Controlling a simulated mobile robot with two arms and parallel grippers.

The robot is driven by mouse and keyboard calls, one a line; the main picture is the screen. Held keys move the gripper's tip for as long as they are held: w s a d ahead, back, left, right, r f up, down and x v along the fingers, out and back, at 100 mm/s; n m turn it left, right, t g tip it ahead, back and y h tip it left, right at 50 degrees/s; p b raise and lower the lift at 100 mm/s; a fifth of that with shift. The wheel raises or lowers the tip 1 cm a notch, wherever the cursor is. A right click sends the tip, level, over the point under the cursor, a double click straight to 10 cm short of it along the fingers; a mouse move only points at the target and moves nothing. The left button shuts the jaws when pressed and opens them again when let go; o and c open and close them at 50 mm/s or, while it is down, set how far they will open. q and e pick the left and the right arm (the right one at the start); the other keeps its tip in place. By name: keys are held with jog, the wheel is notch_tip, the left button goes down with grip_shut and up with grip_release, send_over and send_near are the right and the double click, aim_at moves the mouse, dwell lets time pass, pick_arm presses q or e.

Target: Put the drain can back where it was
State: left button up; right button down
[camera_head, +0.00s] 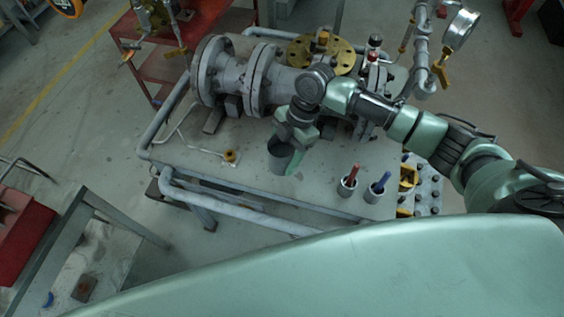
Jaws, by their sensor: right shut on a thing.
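The drain can (279,158) is a small dark grey open cup near the front middle of the grey bench. My right arm reaches in from the right, and my right gripper (291,154) points down at the can. It is shut on the can's right side, and one green finger shows along the wall. The can looks upright. I cannot tell whether its base touches the bench or hangs just above it. My left gripper is out of view.
A flanged gate valve (232,75) lies along the back of the bench. Two small cups with a red (354,172) and a blue (382,180) handle stand to the right. A pipe rail (245,212) runs along the front.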

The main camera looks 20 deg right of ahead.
aim_at(282, 166)
jog(key=shift+f, duration=0.6)
notch_tip(282, 166, down, 3)
jog(key=shift+f+p, duration=0.2)
jog(key=shift+p, duration=0.1)
jog(key=shift+f, duration=0.25)
jog(key=shift+c, duration=1.8)
grip_release()
jog(key=shift+f, duration=0.1)
